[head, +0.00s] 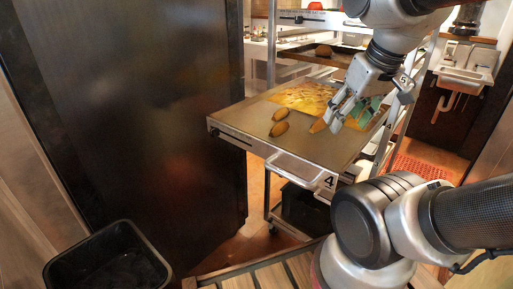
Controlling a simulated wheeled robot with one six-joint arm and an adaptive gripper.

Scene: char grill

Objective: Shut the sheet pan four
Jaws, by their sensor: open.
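The sheet pan four (243,118) is a flat metal tray pulled out of a rack toward me. Its front edge carries a bar handle (296,170) and a label "4". Several brown, potato-like items (278,128) and a yellow printed sheet (301,96) lie on it. My gripper (340,115) is open above the right part of the pan, fingers pointing down. The tip of one brown item shows by its fingertips; I cannot tell whether they touch. The gripper hides part of the pan's right side.
The rack (271,45) holds another pan (318,58) behind and above. A dark tall panel (150,110) stands close on the left. A black bin (108,262) is at lower left. A sink (465,65) and red mat (420,168) are at right.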

